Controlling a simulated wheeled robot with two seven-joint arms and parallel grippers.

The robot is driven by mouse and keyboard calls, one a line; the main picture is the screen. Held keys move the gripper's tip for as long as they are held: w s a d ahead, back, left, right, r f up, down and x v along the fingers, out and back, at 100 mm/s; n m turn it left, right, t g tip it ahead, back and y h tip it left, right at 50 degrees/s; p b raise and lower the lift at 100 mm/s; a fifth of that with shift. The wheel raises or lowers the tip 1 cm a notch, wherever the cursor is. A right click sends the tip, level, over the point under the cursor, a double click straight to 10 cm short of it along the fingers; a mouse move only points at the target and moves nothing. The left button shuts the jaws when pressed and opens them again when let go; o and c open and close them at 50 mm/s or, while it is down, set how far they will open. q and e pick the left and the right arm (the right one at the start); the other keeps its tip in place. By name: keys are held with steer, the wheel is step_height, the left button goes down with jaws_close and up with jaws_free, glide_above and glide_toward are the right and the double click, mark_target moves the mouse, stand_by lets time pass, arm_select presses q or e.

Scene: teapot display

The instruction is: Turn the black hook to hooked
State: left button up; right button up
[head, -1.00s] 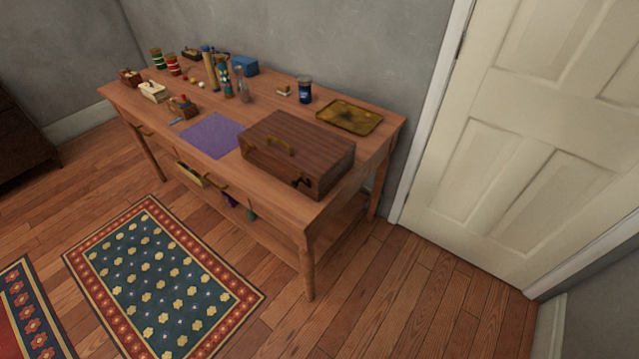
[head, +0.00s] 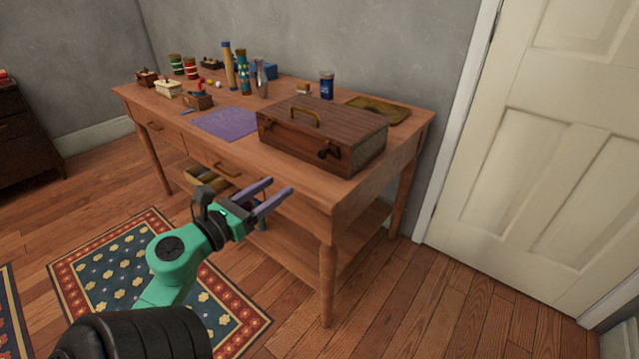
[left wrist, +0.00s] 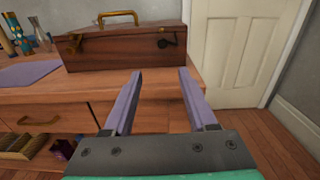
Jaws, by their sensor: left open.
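The black hook (head: 328,153) sits on the front face of a dark wooden case (head: 296,146), near its right end. The left wrist view also shows the black hook (left wrist: 167,42), above and between my fingers. The case is closed and stands near the table's right front edge. My left gripper (head: 279,193) is open and empty. It hangs in front of the table, lower than the case and apart from it. Whether the hook is fastened is too small to tell. My right gripper is not in view.
The case stands on a wooden table (head: 400,140) with a drawer and a lower shelf. A purple cloth (head: 224,123) lies left of the case. A brass tray (head: 385,108) and a blue jar (head: 326,85) stand behind it. Floor on the right is clear.

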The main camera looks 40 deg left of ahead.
mark_target(321, 157)
arm_select(q)
steer(key=shift+m, duration=0.3)
steer(key=w+p, duration=0.1)
steer(key=w, duration=0.3)
steer(key=w+p, duration=0.1)
steer(key=w, duration=0.4)
steer(key=w+p, duration=0.1)
steer(key=w, duration=0.3)
steer(key=shift+w+r, duration=0.25)
steer(key=shift+r, duration=0.15)
steer(key=shift+w+f, duration=0.1)
steer(key=shift+w, duration=0.4)
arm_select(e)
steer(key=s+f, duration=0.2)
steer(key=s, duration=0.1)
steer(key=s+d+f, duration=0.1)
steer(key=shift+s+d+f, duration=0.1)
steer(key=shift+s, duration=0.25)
arm_select(q)
jaws_close()
